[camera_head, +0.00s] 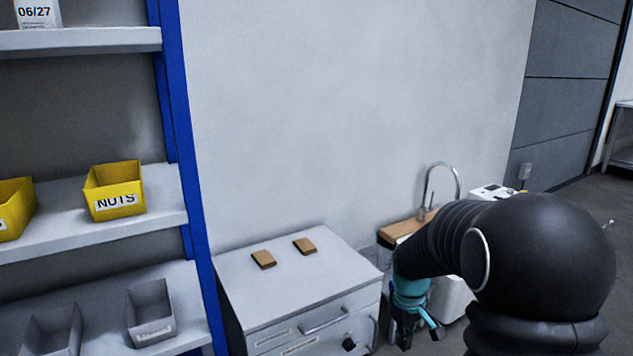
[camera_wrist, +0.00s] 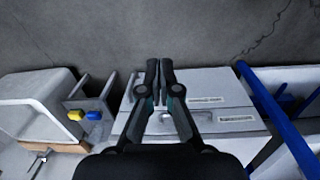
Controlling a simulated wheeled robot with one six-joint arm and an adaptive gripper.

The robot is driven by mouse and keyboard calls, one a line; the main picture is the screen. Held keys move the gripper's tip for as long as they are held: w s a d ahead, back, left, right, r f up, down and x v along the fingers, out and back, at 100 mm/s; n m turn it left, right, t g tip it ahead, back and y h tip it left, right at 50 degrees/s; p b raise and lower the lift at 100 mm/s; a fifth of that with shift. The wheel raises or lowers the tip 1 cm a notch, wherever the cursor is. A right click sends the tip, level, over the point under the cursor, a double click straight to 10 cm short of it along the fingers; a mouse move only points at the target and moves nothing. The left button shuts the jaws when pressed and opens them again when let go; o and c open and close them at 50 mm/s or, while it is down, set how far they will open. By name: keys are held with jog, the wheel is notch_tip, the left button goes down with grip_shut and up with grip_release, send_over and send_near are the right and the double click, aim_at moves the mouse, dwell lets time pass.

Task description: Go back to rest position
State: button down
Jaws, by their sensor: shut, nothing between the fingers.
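My gripper (camera_head: 405,332) hangs at the end of my black arm, low in front of the white drawer cabinet's right side in the head view. In the wrist view my gripper (camera_wrist: 160,64) points toward the grey floor. Its two black fingers are shut with nothing between them. My arm hides part of the sink area in the head view.
The drawer cabinet (camera_head: 330,275) carries two small brown blocks, one on the left (camera_head: 263,260) and one on the right (camera_head: 304,246). A blue-framed shelf (camera_head: 190,150) with yellow and grey bins stands left. A sink tap (camera_head: 440,170) is behind my arm. Open floor (camera_head: 600,210) lies right.

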jog(key=s+a+r+m+t, duration=0.2)
jog(key=s+r, duration=0.6)
jog(key=s, duration=0.4)
jog(key=s+a+r+m+t, duration=0.2)
jog(key=s+r, duration=0.6)
jog(key=s, duration=0.4)
jog(key=shift+a+r+m+t+y, duration=0.15)
jog(key=shift+r+m+t+y, duration=0.25)
jog(key=shift+t, duration=0.4)
